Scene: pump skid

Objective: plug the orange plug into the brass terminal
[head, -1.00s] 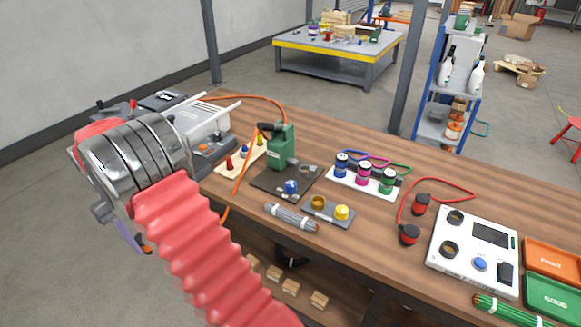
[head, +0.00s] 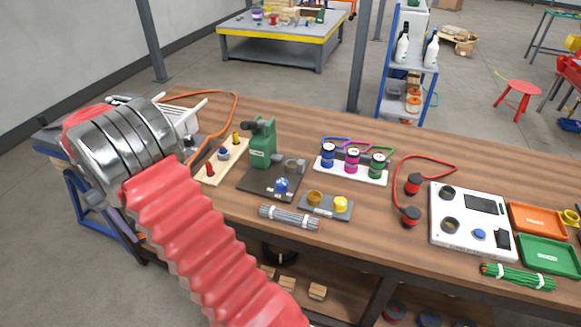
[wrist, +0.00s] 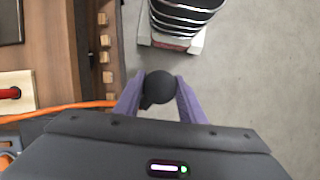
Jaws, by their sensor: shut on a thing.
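In the wrist view, the purple fingers of my gripper (wrist: 159,95) are shut on a dark round part. An orange cable (wrist: 75,108) runs to it from the left, so it looks like the back of the orange plug (wrist: 159,87); no orange body shows. My gripper is over the floor, just off the bench edge. The brass terminal (head: 315,198) stands on a small grey block on the bench, beside a yellow terminal (head: 340,204), well to the right of my gripper.
A grey cable bundle (head: 289,217) lies in front of the block. A green press (head: 262,145) stands behind left, a white rack of spools (head: 351,172) behind right. A white tester (head: 470,235) sits farther right. The orange cable (head: 236,110) loops at the bench's back left.

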